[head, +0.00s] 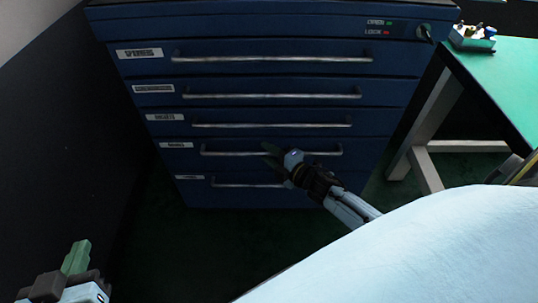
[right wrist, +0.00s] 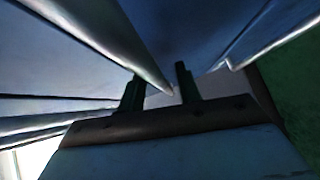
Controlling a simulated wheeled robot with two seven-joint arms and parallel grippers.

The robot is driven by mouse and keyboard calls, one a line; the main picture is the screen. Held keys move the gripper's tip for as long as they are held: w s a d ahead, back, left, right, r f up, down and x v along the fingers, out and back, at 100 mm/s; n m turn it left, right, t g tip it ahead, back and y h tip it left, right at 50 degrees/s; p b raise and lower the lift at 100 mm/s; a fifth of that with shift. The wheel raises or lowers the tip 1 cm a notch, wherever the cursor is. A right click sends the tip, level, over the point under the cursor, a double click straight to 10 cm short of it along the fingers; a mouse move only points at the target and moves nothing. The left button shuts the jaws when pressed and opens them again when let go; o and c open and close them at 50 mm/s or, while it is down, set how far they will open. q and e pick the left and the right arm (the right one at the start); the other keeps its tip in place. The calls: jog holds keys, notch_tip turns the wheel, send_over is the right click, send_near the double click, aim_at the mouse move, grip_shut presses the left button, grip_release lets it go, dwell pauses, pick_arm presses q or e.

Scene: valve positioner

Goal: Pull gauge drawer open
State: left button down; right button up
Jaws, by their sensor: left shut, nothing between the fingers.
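The blue drawer cabinet (head: 270,87) has a stack of drawers with bar handles and white labels, too blurred to read surely. The fourth drawer's label (head: 176,145) is short; I cannot confirm it says gauges. All drawers look closed. My right gripper (head: 270,149) is at the middle of the fourth drawer's handle (head: 228,154). In the right wrist view its fingers (right wrist: 160,90) are apart, with a metal handle bar (right wrist: 125,50) reaching down between them. A firm grip is not visible. My left gripper (head: 77,258) is shut and empty at the lower left, away from the cabinet.
A green-topped table (head: 510,80) stands right of the cabinet, with a small box of parts (head: 472,38) on it. The cabinet's top right has a key lock (head: 424,32) and OPEN/LOCK lights. A dark wall is at left. The floor before the cabinet is clear.

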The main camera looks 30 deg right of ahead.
jog(key=shift+w, duration=0.2)
jog(key=shift+c, duration=0.4)
grip_shut()
jog(key=shift+a, duration=0.15)
